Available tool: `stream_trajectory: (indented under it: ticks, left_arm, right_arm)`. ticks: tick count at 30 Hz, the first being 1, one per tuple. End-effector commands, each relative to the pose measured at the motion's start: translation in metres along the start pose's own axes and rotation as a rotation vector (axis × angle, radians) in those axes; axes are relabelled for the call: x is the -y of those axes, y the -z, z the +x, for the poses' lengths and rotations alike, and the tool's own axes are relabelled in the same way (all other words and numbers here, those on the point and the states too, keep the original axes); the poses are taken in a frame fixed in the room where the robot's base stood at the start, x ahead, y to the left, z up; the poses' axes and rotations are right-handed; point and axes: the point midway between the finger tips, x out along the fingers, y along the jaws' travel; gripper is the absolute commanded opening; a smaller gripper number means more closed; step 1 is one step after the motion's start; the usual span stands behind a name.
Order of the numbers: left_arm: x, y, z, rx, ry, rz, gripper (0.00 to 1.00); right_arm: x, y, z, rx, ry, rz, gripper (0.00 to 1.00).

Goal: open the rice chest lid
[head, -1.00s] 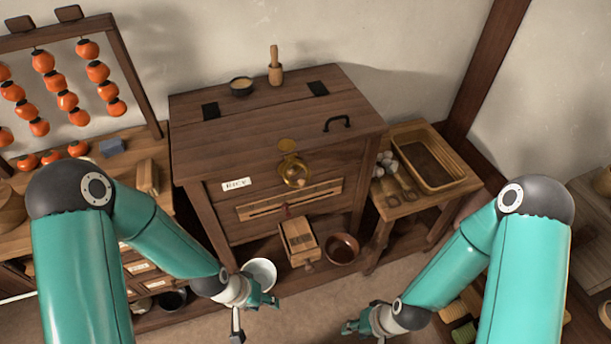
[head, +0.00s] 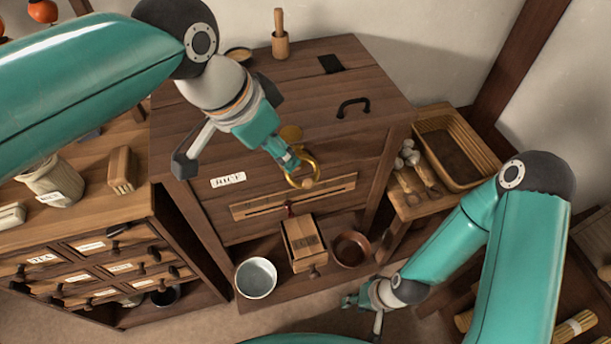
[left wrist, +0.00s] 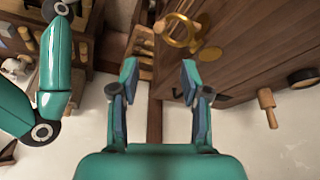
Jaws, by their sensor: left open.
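The wooden rice chest (head: 270,200) stands against the wall with its lid (head: 300,95) shut. A black handle (head: 353,107) is on the lid's right. A round brass plate (head: 290,133) and brass ring (head: 302,181) sit at its front. My left gripper (head: 238,165) is open before the chest front, one finger overlapping the ring in the head view; contact is unclear. In the left wrist view the ring (left wrist: 178,30) lies beyond the open, empty fingers (left wrist: 159,78). My right gripper (head: 362,314) is low at the front right, apparently open and empty.
A mortar with pestle (head: 280,42) and a small bowl (head: 238,54) stand on the chest's rear top. A wooden box (head: 303,245), white bowl (head: 256,278) and brown bowl (head: 350,248) sit below. A drawer cabinet (head: 95,270) is left, a side table with basket (head: 455,145) right.

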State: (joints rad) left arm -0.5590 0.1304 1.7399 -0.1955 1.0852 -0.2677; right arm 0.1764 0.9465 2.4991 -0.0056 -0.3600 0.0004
Motion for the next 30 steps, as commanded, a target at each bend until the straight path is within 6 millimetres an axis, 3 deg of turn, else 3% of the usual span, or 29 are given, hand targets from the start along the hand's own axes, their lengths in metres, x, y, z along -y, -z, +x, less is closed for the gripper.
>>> stream_trajectory:
  ticks: [15, 21, 30]
  left_arm:
    - [-0.002, 0.001, 0.111, 0.006, -0.006, 0.006, 0.46]
    - [-0.002, 0.002, 0.134, 0.004, -0.005, 0.008, 0.46]
    - [-0.002, 0.003, 0.141, 0.001, -0.004, 0.007, 0.46]
  right_arm:
    - [0.0, 0.0, 0.0, 0.0, 0.0, 0.0, 0.36]
    - [0.0, 0.0, -0.001, 0.0, 0.0, 0.0, 0.36]
    - [0.0, 0.0, -0.001, 0.0, 0.0, 0.0, 0.36]
